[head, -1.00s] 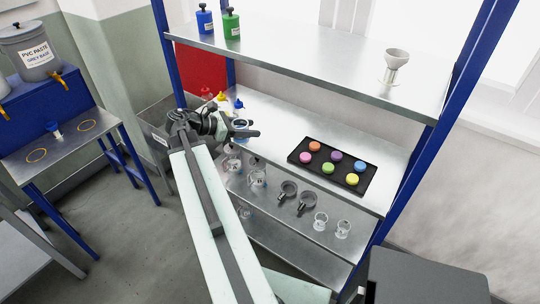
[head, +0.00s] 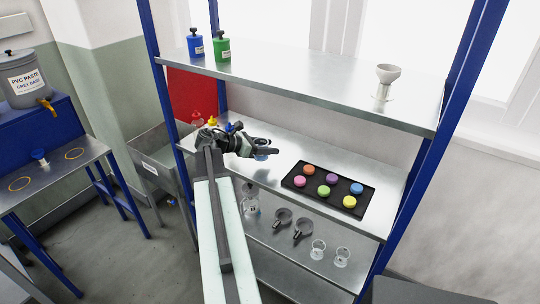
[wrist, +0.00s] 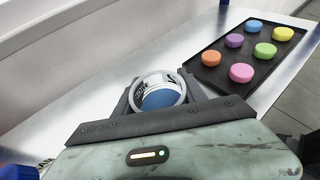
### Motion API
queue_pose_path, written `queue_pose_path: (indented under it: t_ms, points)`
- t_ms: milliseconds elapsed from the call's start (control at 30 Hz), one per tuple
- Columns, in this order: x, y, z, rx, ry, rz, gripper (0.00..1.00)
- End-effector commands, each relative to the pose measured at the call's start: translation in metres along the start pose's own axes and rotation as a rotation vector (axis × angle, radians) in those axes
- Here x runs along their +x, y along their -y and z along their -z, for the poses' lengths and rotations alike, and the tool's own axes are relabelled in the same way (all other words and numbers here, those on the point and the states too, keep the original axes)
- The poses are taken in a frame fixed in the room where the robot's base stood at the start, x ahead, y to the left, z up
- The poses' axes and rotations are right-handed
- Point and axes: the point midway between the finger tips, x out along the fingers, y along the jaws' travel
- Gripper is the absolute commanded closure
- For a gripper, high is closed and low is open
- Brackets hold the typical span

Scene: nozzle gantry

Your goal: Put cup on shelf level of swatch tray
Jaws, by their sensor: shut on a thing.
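The swatch tray (head: 295,181) is black, holds several coloured discs and lies on the middle shelf level (head: 385,215). In the wrist view the tray (wrist: 212,76) is at the upper right. My gripper (head: 266,147) is shut on the cup, left of the tray and over the same shelf level. The cup (wrist: 176,76) has a pale rim, dark markings and blue inside, and sits between the fingers in the wrist view. In the head view the cup (head: 262,157) is small and partly hidden by the fingers. I cannot tell whether its base touches the shelf.
Blue uprights (head: 440,140) frame the rack. Small bottles stand behind my gripper. Glass cups and dark-handled tools lie below. Bare shelf lies between cup and tray.

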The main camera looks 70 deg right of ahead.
Motion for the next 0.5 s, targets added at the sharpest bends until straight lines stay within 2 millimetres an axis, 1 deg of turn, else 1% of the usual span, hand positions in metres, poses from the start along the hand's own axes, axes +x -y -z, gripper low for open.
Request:
queue_pose_path:
  t_ms: [167,267,300,400,500]
  points:
    - [0.004,-0.002,-0.001,0.0,0.0,-0.001,0.96]
    - [0.016,-0.005,-0.004,0.001,0.0,0.002,0.96]
    - [0.02,-0.005,0.009,0.0,0.0,0.0,0.96]
    - [0.027,-0.004,0.028,0.0,0.0,0.0,0.96]
    - [0.029,-0.004,0.032,0.0,0.0,-0.001,0.96]
